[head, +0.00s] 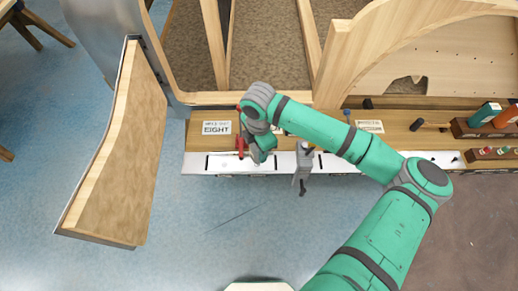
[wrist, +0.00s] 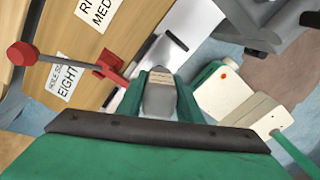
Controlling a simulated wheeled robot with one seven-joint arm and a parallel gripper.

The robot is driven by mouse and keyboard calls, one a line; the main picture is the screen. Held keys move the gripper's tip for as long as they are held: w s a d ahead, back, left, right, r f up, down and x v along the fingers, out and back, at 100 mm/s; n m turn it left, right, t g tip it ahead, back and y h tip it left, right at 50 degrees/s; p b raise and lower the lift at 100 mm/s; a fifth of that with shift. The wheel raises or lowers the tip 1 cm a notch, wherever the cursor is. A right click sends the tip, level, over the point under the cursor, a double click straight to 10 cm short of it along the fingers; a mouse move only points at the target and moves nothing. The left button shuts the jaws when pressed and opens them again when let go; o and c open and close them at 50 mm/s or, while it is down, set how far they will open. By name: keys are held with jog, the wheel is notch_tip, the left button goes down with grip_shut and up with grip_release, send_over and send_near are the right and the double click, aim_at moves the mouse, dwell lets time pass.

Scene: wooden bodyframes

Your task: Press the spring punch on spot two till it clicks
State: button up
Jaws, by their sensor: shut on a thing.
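My gripper (head: 258,152) is over the pale metal strip (head: 212,166) along the front edge of the bench, just right of a red clamp (head: 241,143). In the wrist view my gripper (wrist: 167,90) has its two green fingers closed around a grey, tapered body with a tan band, which seems to be the spring punch (wrist: 159,97). Its tip and any contact with the strip are hidden. The strip (wrist: 128,98) shows left of the fingers, with dark slots. I cannot make out which mark is spot two.
The clamp's red head (wrist: 110,84) and dark handle are close left of my fingers. A grey vise (head: 302,167) stands to the right on the bench edge. An "EIGHT" card (head: 217,128) lies on the bench (head: 196,140). A curved wooden panel (head: 120,150) stands at left. Blue floor in front is clear.

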jog(key=shift+r, duration=1.85)
jog(key=shift+r, duration=2.4)
